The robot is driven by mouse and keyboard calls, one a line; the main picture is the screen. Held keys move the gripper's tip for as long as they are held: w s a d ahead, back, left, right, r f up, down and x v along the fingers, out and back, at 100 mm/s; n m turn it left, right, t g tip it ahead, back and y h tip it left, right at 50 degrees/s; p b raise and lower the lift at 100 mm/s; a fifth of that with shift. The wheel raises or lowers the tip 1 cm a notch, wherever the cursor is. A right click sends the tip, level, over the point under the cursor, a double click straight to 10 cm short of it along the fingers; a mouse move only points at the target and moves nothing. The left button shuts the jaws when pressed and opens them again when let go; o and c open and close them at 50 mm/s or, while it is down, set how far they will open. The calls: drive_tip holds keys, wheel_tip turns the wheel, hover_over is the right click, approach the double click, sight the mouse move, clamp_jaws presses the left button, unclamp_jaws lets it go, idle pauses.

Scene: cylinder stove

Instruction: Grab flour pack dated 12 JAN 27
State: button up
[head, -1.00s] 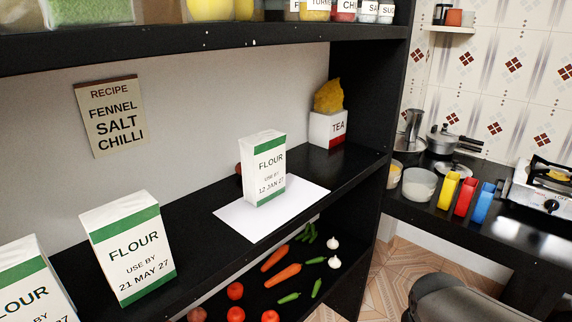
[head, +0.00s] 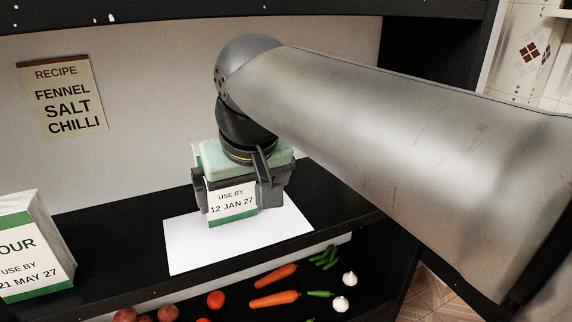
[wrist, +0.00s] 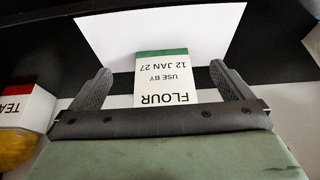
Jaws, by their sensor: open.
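The flour pack dated 12 JAN 27 (head: 232,203) stands upright on a white sheet (head: 190,240) on the black shelf. It is white with green bands, and its upper part is hidden behind my gripper in the head view. My gripper (head: 236,205) points down over the pack, with one finger on each side of it. In the wrist view the pack (wrist: 164,75) shows upside down between the two open fingers (wrist: 160,85), with a gap visible on both sides.
Another flour pack (head: 32,255), dated 21 MAY 27, stands at the left on the same shelf. A recipe card (head: 62,97) hangs on the back wall. Vegetables, including carrots (head: 273,275), lie on the shelf below. The tea box (wrist: 28,108) is at the wrist view's left.

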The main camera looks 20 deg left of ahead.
drive_tip(key=w+a+f+p, duration=0.1)
drive_tip(key=w+a, duration=0.6)
drive_tip(key=a, duration=0.1)
drive_tip(key=shift+w+a+p, duration=0.15)
drive_tip(key=shift+w+p, duration=0.2)
drive_tip(key=c, duration=1)
